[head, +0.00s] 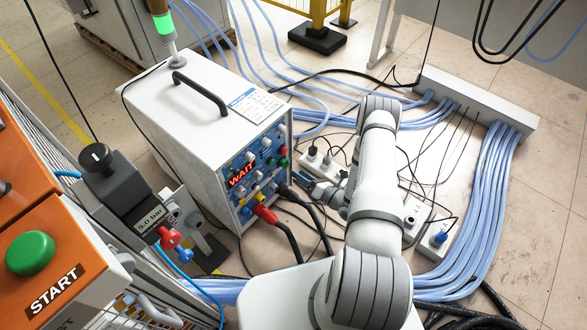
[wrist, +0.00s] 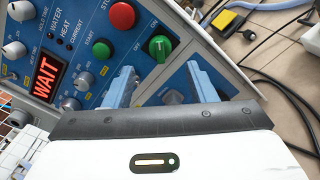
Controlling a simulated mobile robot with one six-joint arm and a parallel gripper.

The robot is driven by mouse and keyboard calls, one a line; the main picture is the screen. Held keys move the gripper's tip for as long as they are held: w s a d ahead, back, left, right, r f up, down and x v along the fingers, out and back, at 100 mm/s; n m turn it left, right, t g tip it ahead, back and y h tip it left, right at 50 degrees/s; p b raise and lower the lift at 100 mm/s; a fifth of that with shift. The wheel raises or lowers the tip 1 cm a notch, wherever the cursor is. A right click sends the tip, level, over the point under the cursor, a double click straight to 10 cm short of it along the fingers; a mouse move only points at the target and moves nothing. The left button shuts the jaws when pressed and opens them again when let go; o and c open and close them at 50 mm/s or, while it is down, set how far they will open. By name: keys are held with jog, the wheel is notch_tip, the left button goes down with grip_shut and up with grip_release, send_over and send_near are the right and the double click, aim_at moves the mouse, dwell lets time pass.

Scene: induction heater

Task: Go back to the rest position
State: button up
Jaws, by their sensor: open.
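My gripper (head: 308,188) is beside the front panel of the white heater box (head: 185,115), partly hidden by my own arm in the head view. In the wrist view its two blue fingers (wrist: 163,85) are apart, with nothing seen between them. Beyond them is the blue panel (wrist: 75,35), with a green ON/OFF knob (wrist: 159,48), a red button (wrist: 122,16) and a green START button (wrist: 102,50). The panel's red display (wrist: 47,75) reads WAIT. I cannot tell whether a fingertip touches the panel.
Red and black cables (head: 288,235) leave the panel near my arm. Power strips (head: 440,235) and blue hoses (head: 485,190) lie on the floor to the right. An orange START station (head: 60,265) and a pressure gauge unit (head: 125,200) stand at left.

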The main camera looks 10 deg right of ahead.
jog(key=shift+v, duration=1.1)
